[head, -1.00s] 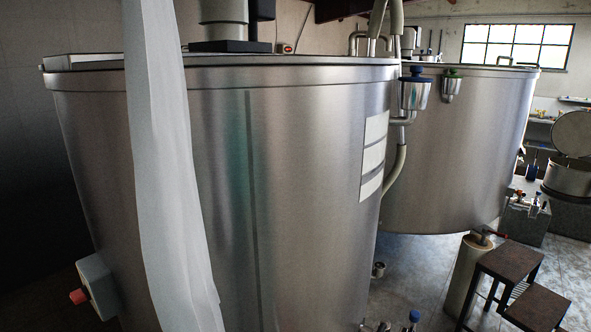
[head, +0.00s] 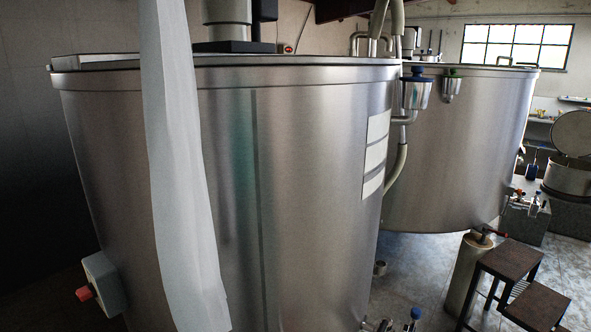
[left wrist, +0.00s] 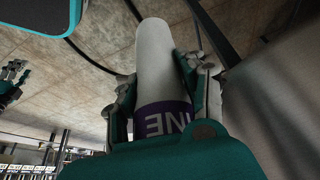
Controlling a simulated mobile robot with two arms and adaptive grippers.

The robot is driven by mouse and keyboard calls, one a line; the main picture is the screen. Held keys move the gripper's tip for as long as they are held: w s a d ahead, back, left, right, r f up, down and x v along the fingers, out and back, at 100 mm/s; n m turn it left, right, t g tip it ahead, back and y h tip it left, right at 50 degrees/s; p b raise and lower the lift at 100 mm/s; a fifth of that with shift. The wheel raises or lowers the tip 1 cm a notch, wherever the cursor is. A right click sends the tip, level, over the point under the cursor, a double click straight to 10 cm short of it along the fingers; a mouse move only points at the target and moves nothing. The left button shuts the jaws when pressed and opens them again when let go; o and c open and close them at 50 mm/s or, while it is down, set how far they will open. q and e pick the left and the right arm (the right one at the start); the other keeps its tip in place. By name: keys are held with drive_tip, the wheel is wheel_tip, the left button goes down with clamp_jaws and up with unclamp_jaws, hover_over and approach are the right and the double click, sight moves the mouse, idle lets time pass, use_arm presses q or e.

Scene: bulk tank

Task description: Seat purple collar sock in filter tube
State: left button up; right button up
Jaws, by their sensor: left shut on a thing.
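The long white filter sock (head: 180,180) hangs close in front of the head camera, running from the top edge to the bottom edge. Its collar is out of the head view. In the left wrist view my left gripper (left wrist: 163,80) is shut around the sock, with fingers on both sides. The purple collar (left wrist: 163,120) with white letters shows between the fingers. A teal and black gripper, seemingly my right one (left wrist: 12,82), is at the left edge, apart from the sock; its opening is unclear. I cannot identify the filter tube for certain.
A large steel tank (head: 300,200) fills the view behind the sock, with a second tank (head: 460,150) to its right. A pale upright cylinder (head: 467,275) stands by dark steps (head: 505,268). A grey box with a red knob (head: 103,280) is on the near tank.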

use_arm(q)
drive_tip(key=w+a+n+t+y, duration=0.15)
drive_tip(key=w+a+n, duration=0.35)
drive_tip(key=w+a, duration=0.5)
drive_tip(key=w+a+n+y, duration=0.2)
drive_tip(key=w+a+n, duration=0.35)
drive_tip(key=a, duration=0.75)
drive_tip(key=s+d+r+n+g+y, duration=0.3)
drive_tip(key=s+d+r+n+y, duration=0.15)
drive_tip(key=s+d+n, duration=0.8)
drive_tip(key=w+d+r+m+t+h, duration=0.1)
drive_tip(key=w+r+m, duration=0.3)
drive_tip(key=r, duration=0.5)
drive_tip(key=w+r+m+t+h, duration=0.1)
drive_tip(key=w+r+m, duration=0.2)
drive_tip(key=w+r, duration=0.4)
drive_tip(key=s+d+r+m+h, duration=0.2)
drive_tip(key=s+d+r+m, duration=0.4)
drive_tip(key=s+d+r, duration=0.3)
wheel_tip(320, 180, up, 3)
drive_tip(key=shift+s+f+m+t+h, duration=0.15)
drive_tip(key=shift+s+m+t+h, duration=0.25)
drive_tip(key=shift+t, duration=0.05)
